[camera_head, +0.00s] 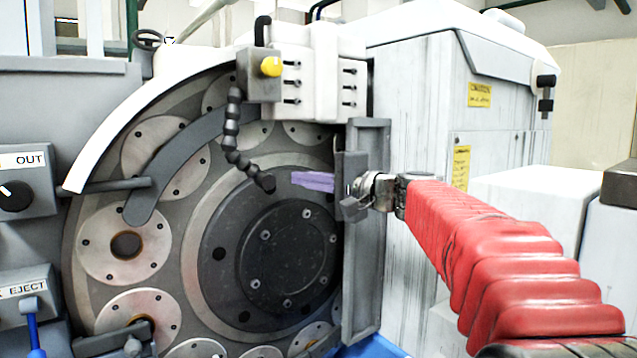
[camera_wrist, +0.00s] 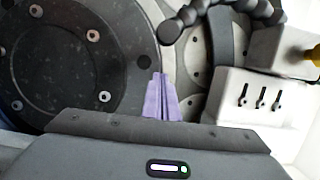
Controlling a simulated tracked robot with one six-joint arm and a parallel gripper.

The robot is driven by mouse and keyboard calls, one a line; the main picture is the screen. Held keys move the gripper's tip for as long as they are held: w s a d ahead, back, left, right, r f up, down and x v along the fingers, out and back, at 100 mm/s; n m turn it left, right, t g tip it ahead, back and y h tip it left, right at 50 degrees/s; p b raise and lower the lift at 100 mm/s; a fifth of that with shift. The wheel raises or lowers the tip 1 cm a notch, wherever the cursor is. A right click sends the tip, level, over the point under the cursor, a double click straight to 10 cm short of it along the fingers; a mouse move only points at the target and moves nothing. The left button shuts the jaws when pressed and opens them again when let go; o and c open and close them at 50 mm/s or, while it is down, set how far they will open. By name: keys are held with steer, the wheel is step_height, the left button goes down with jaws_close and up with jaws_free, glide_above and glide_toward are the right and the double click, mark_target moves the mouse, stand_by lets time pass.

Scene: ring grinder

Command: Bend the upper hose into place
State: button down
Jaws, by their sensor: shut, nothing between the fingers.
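The upper hose (camera_head: 231,142) is a dark, segmented hose hanging from a grey block with a yellow knob. It bends to the lower right, and its tip lies over the upper part of the round disc face. It also shows along the top of the wrist view (camera_wrist: 188,15), with its tip just beyond the fingertips. My gripper (camera_head: 300,178) has purple fingers, shut and empty, pointing left. Its fingertips are a little right of the hose tip, with a small gap visible in the wrist view (camera_wrist: 160,76).
The yellow knob (camera_head: 271,66) sits above the hose. A grey upright door panel (camera_head: 362,250) stands close by my wrist. A curved dark bar (camera_head: 180,160) crosses the discs on the left. Control boxes (camera_head: 28,180) are at the far left.

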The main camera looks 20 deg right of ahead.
steer(key=shift+s+a, duration=0.25)
steer(key=shift+a, duration=0.75)
steer(key=shift+s+a, duration=0.25)
steer(key=shift+a, duration=0.75)
